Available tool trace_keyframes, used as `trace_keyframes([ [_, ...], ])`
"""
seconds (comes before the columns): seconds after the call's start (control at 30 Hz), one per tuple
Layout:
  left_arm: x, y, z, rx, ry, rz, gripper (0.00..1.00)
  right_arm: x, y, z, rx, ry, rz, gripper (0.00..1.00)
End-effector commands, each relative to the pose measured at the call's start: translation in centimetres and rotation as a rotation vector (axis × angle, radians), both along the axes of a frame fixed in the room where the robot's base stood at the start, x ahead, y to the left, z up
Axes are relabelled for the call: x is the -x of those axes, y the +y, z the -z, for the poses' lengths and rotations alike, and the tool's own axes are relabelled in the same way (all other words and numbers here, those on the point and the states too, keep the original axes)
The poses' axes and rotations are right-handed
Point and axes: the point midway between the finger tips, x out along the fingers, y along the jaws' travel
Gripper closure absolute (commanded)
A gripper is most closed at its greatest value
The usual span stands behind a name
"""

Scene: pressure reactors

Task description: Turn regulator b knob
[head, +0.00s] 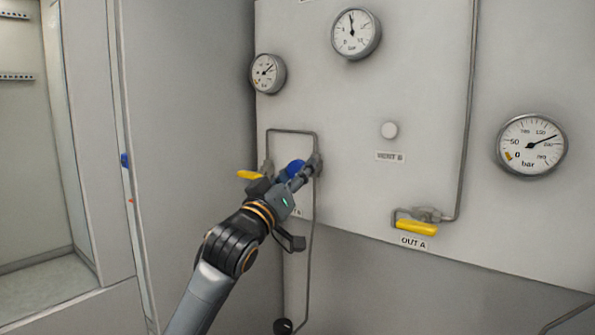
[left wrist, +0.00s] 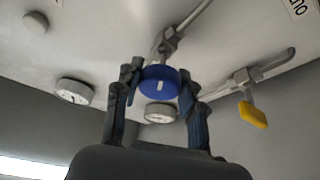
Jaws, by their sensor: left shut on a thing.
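A round blue knob (head: 293,170) sits on the grey panel at the left, partly hidden behind my left gripper (head: 300,176). In the left wrist view the blue knob (left wrist: 158,80) has a white mark on its face and lies between the two fingers of my left gripper (left wrist: 160,85). The fingers are shut on the knob from both sides. The label below the knob is mostly hidden by my arm. My right gripper is not in view.
A yellow valve handle (head: 250,175) is just left of the knob; another yellow handle (head: 416,227) is above the OUT A label. Gauges (head: 267,73), (head: 355,33) and (head: 531,146) and a white VENT B button (head: 389,130) are on the panel. Thin pipes run near the knob.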

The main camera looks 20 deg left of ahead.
Motion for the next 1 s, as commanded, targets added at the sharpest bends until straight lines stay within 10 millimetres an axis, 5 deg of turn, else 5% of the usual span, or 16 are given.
trace_keyframes([
  [0.4, 0.01, -0.02, -0.13, 0.191, 0.069, 0.001, 0.92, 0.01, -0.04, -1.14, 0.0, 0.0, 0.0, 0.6],
  [0.93, 0.01, 0.02, -0.06, 0.216, 0.078, 0.0, 0.92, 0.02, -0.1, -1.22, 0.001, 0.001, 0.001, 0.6],
  [0.97, 0.01, 0.02, -0.06, 0.215, 0.077, -0.001, 0.56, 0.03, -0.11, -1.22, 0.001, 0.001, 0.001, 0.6],
  [1.0, 0.01, 0.02, -0.06, 0.215, 0.077, -0.001, 0.48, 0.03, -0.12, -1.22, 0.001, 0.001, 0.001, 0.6],
])
